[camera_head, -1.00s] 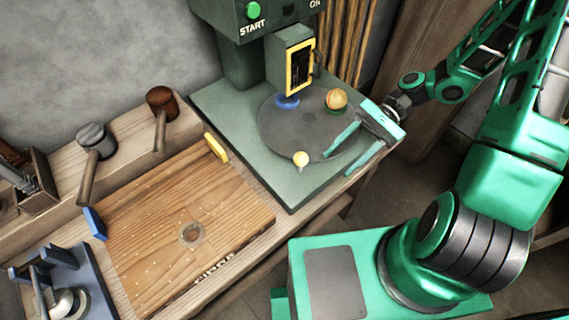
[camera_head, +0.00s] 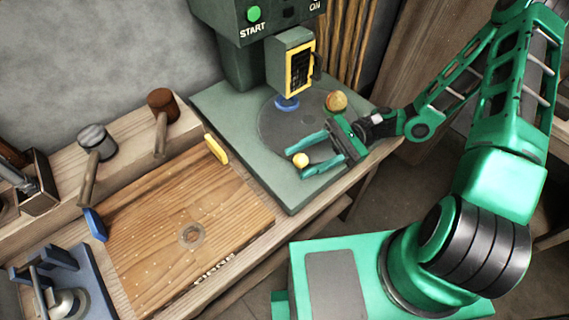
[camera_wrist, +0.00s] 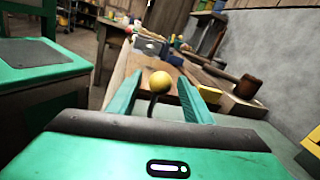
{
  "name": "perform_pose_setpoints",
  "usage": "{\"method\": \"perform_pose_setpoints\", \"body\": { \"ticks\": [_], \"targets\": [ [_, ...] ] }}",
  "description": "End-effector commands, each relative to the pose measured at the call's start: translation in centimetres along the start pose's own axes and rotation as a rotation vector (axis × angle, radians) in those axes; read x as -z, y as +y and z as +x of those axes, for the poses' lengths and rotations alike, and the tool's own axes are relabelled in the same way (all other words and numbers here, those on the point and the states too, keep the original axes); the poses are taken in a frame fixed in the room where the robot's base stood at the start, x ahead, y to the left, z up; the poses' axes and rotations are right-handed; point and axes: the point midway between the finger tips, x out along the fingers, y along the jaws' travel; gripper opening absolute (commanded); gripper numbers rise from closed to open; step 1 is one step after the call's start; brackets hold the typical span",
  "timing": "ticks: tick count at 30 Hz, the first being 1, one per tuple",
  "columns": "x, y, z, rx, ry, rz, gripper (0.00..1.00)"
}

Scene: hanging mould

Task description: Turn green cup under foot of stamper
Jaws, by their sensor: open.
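The dark grey turntable (camera_head: 285,128) lies flat on the stamper's base, with a yellow ball knob (camera_head: 300,160) at its near edge. The green cup (camera_head: 332,110) sits at the turntable's far right under an orange-yellow ball, which hides most of it. A blue cup (camera_head: 287,103) is below the foot of the stamper (camera_head: 291,64). My gripper (camera_head: 306,157) is open, its fingers on either side of the knob. In the wrist view the knob (camera_wrist: 160,82) shows between the fingertips, with gaps on both sides.
The green base plate (camera_head: 225,98) surrounds the turntable. A wooden board (camera_head: 150,225) with a yellow block (camera_head: 216,149) and a blue block (camera_head: 95,224) lies to the left. Two mallets (camera_head: 94,140) stand behind it. Wooden poles (camera_head: 345,40) lean behind the stamper.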

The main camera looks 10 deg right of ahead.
Motion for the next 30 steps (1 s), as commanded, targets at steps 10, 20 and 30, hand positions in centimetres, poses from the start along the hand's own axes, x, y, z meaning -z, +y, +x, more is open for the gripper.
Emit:
{"method": "perform_pose_setpoints", "body": {
  "ticks": [10,20,30],
  "targets": [
    [0.0,0.0,4.5,-0.001,-0.001,0.001,0.46],
    [0.0,0.0,5.1,0.0,0.0,0.0,0.46],
    [0.0,-0.1,5.4,0.0,0.0,0.0,0.0]
  ]
}}
